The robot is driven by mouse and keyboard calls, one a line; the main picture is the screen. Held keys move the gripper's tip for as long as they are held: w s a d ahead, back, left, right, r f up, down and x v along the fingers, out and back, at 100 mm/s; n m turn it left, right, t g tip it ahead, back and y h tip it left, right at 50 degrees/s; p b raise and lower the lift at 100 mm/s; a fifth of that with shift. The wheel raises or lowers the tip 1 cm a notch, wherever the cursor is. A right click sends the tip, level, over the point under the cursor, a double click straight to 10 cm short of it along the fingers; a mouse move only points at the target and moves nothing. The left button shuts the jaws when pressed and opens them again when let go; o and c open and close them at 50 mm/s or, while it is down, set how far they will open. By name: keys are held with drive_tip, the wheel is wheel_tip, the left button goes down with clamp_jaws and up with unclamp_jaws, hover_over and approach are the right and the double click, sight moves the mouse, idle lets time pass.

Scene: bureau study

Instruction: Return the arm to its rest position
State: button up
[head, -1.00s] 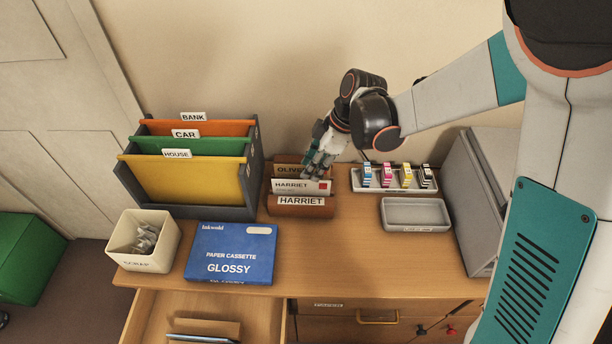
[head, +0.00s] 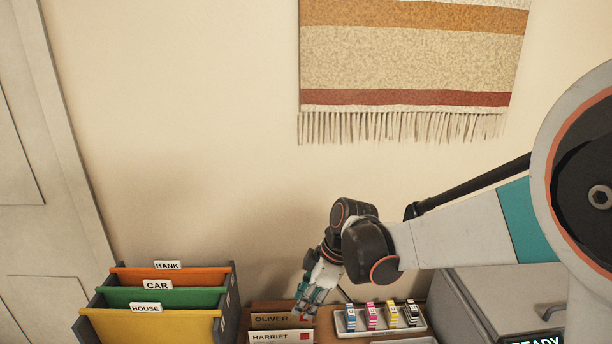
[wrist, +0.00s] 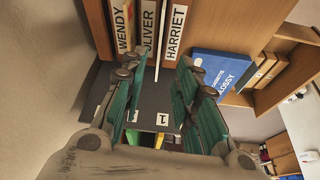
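My gripper (head: 306,303) hangs over the letter rack, with my arm reaching in from the right. In the wrist view my gripper (wrist: 157,82) has its teal fingers spread apart, with nothing between them. The rack (head: 256,307) shows OLIVER and HARRIET labels in the head view; the wrist view also shows a WENDY label (wrist: 124,28). A white envelope (head: 282,337) marked HARRIET, with a red stamp, stands in the rack. In the wrist view its thin white edge (wrist: 161,32) lies between the OLIVER and HARRIET labels.
A dark file holder (head: 228,300) with orange, green and yellow folders stands left of the rack. A tray (head: 425,326) of ink cartridges lies to the right, beside a grey printer (head: 500,290). A blue paper box (wrist: 222,72) shows in the wrist view. The wall above is open below a fringed hanging (head: 400,60).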

drive_tip(key=s+d+r+m+t+h, duration=0.2)
drive_tip(key=s+d+r+m, duration=0.3)
drive_tip(key=s+d+m, duration=0.3)
drive_tip(key=s+d+r+m+t+h, duration=0.2)
drive_tip(key=s+d+r+m+t, duration=0.2)
drive_tip(key=s+d+m, duration=0.5)
drive_tip(key=s+d+r, duration=0.1)
drive_tip(key=d, duration=0.2)
drive_tip(key=shift+r+t, duration=0.25)
drive_tip(key=shift+t, duration=0.15)
